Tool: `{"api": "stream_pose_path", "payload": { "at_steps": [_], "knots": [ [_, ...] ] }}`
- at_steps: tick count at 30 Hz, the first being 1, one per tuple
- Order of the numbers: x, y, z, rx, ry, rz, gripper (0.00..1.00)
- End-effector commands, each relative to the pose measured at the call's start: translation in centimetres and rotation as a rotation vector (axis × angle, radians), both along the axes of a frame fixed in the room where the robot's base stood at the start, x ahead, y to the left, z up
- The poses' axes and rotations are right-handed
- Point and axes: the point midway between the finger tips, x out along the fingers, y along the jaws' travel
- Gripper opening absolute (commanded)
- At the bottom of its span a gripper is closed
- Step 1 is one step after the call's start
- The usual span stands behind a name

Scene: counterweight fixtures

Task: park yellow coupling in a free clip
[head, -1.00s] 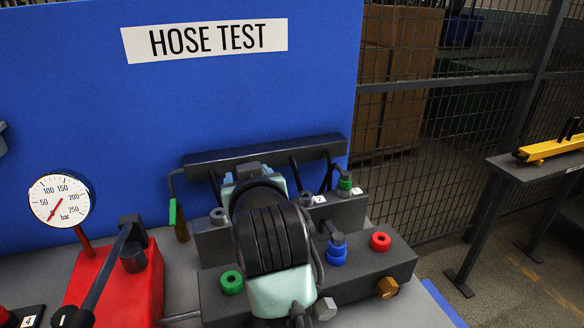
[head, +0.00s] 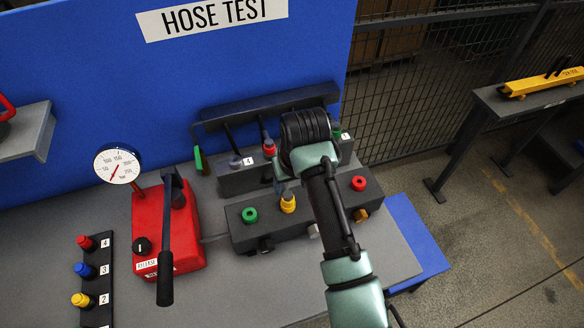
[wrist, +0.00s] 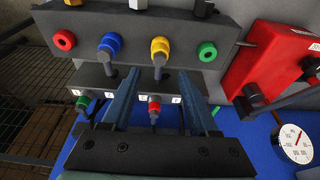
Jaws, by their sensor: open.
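The yellow coupling (head: 288,203) sits on the front dark block, between the green port and my arm. In the wrist view the yellow coupling (wrist: 160,48) has a dark stem pointing toward my gripper (wrist: 160,78). My gripper is open, its two blue fingers on either side of that stem's line; I cannot tell the depth gap. The rear clip block (head: 228,184) carries number labels. A red coupling (head: 269,148) and a green coupling (head: 336,130) stand in it. The clip by label 4 (head: 248,160) shows only a grey post. My arm hides part of the block.
A blue coupling (wrist: 109,44) stands beside the yellow one, with red (wrist: 65,40) and green (wrist: 207,51) ports at the ends. The red pump (head: 168,225) with its lever and gauge (head: 117,164) stands left. A numbered strip (head: 94,285) lies further left.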

Motion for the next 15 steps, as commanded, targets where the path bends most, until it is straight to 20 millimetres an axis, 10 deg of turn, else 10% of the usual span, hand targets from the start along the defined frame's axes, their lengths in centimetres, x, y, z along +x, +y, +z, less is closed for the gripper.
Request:
{"api": "stream_pose_path", "payload": {
  "at_steps": [15],
  "knots": [
    [1.1, 0.3, -5.7, -0.002, 0.003, 0.001, 0.60]
  ]
}}
